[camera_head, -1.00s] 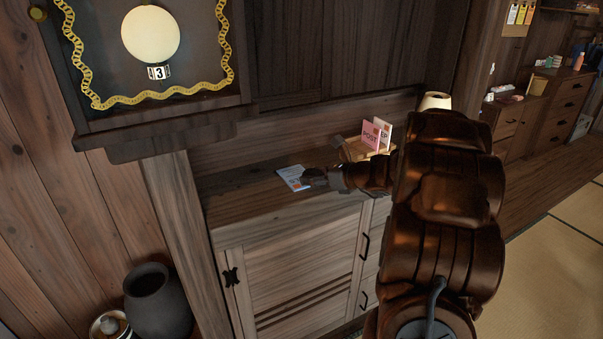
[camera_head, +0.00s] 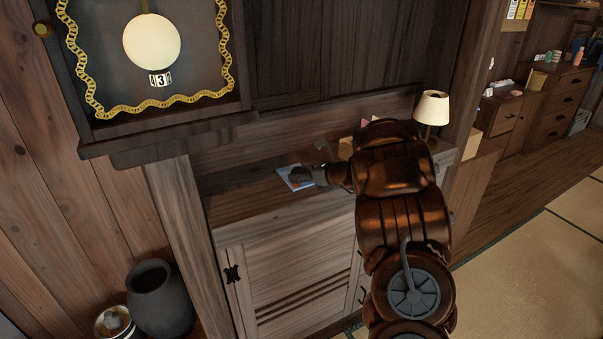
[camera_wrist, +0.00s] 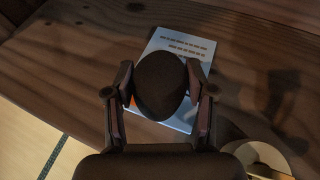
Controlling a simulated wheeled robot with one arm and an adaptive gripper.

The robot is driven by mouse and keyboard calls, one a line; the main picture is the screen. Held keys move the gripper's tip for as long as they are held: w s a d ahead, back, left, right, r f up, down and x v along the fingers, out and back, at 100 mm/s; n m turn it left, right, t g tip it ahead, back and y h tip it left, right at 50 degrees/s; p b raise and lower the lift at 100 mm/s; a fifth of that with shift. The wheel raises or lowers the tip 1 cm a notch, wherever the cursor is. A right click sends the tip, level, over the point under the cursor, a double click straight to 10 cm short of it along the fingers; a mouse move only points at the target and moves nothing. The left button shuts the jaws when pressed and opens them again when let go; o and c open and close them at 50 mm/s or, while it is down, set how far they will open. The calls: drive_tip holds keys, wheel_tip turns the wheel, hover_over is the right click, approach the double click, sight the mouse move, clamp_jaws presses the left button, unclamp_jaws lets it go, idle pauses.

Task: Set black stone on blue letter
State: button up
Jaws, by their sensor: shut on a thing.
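The blue letter (camera_head: 287,173) lies flat on the wooden cabinet top, partly covered in the head view by my gripper (camera_head: 302,175). In the wrist view the letter (camera_wrist: 186,45) shows white and pale blue with lines of print. The black stone (camera_wrist: 160,85) is dark, smooth and rounded. My gripper (camera_wrist: 160,97) is shut on it, one finger on each side. The stone appears over the lower left part of the letter in the wrist view. Whether it touches the letter cannot be told.
A small lit lamp (camera_head: 432,108) stands at the right end of the cabinet top (camera_head: 235,205). Post cards in a holder are mostly hidden behind my arm. A clock (camera_head: 150,60) hangs above at left. A round pale object (camera_wrist: 262,158) is near my gripper in the wrist view.

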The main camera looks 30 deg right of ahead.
drive_tip(key=shift+f, duration=0.2)
drive_tip(key=o, duration=1.2)
drive_tip(key=shift+c, duration=0.2)
drive_tip(key=shift+r, duration=0.15)
